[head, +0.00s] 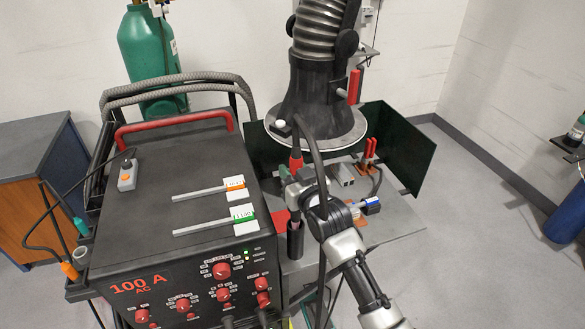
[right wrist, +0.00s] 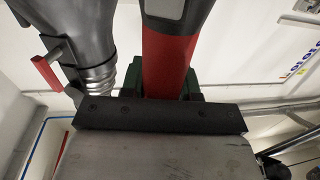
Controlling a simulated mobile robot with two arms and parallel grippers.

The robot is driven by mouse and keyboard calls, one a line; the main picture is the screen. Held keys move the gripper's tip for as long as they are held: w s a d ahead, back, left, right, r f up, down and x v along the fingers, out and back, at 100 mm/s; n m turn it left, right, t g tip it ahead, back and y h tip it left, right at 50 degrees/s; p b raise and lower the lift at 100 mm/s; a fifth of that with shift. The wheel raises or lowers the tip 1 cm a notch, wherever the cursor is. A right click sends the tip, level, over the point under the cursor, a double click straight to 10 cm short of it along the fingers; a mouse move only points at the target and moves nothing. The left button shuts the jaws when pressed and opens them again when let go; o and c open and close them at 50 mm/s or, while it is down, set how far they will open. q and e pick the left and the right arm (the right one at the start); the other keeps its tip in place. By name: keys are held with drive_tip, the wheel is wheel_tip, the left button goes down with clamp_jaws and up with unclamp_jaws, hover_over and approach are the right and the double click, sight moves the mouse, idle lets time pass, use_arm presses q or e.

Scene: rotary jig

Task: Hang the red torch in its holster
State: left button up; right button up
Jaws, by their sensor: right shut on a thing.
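The red torch (head: 296,160) is held by my right gripper (head: 297,180), above and beside the right side of the welding machine. Its red body also shows in the right wrist view (right wrist: 168,68), with a grey and black part at the top. The gripper is shut on it. A black upright tube (head: 295,241) beside a red plate (head: 281,221) at the machine's right side looks like the holster. It stands below the gripper, and the torch is apart from it. The tube's mouth is hard to make out behind my gripper. My left gripper is not in view.
The welding machine (head: 165,220) carries two tagged rods (head: 210,190) and a small grey remote (head: 127,175). A fume hood (head: 317,95) hangs over the jig table (head: 390,239). Dark green screens (head: 402,145) stand behind. Teal (head: 81,226) and orange (head: 69,270) torches hang at left.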

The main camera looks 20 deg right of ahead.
drive_tip(key=shift+f+b, duration=1.1)
drive_tip(key=shift+f, duration=1.1)
drive_tip(key=shift+f, duration=0.65)
drive_tip(key=o, duration=1)
drive_tip(key=shift+f, duration=0.15)
